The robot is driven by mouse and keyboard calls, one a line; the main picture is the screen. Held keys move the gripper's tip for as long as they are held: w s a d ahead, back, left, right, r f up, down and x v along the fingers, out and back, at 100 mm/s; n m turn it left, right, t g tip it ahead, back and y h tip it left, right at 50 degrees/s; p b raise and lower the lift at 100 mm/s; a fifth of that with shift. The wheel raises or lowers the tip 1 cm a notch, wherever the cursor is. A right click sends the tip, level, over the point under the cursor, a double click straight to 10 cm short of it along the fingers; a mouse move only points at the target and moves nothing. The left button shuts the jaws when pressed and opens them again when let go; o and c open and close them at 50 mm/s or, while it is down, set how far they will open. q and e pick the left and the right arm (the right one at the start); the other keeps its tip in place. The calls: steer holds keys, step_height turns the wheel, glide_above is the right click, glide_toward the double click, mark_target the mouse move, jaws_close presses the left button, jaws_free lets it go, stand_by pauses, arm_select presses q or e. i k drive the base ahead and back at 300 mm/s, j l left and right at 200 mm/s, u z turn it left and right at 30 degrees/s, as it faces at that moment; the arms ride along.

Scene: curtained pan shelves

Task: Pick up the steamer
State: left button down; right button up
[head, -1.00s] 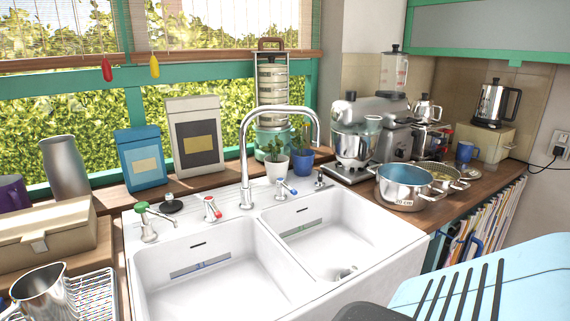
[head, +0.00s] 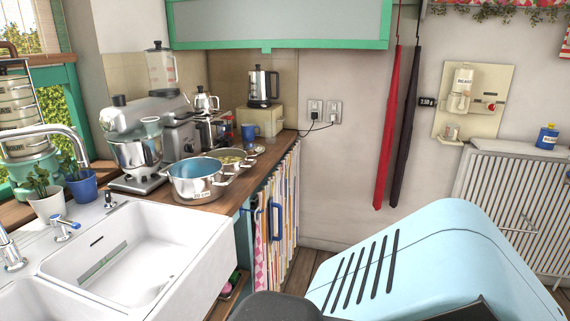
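I cannot tell for sure which thing is the steamer. A tiered metal stack in a frame with a top handle (head: 17,107) stands at the left edge, partly cut off, on a green base by the window. On the wooden counter, a steel pot with a blue inside (head: 197,183) stands in front of a second steel pot (head: 230,163) with a speckled yellowish inside. Neither of my grippers is in view.
A white double sink (head: 140,250) fills the lower left. A stand mixer (head: 136,150) is left of the pots; a kettle (head: 263,88) stands behind. A striped curtain (head: 282,210) hangs below the counter. A radiator (head: 520,210) is on the right.

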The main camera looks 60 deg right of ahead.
mark_target(236, 160)
steer(key=z, duration=1.7)
steer(key=i+l+u, duration=0.1)
steer(key=i+l, duration=0.15)
steer(key=i+l+u, duration=0.1)
steer(key=l, duration=0.3)
steer(key=i+l+u, duration=0.1)
steer(key=i+l, duration=0.25)
steer(key=i+l+u, duration=0.15)
steer(key=l, duration=0.2)
steer(key=i+l+u, duration=0.1)
steer(key=i+l, duration=0.15)
steer(key=l, duration=0.15)
steer(key=i+l+u, duration=0.1)
steer(key=l, duration=0.3)
steer(key=i+l+u, duration=0.1)
steer(key=i+l, duration=0.15)
steer(key=l, duration=0.15)
steer(key=i+l+u, duration=0.1)
steer(key=l, duration=0.35)
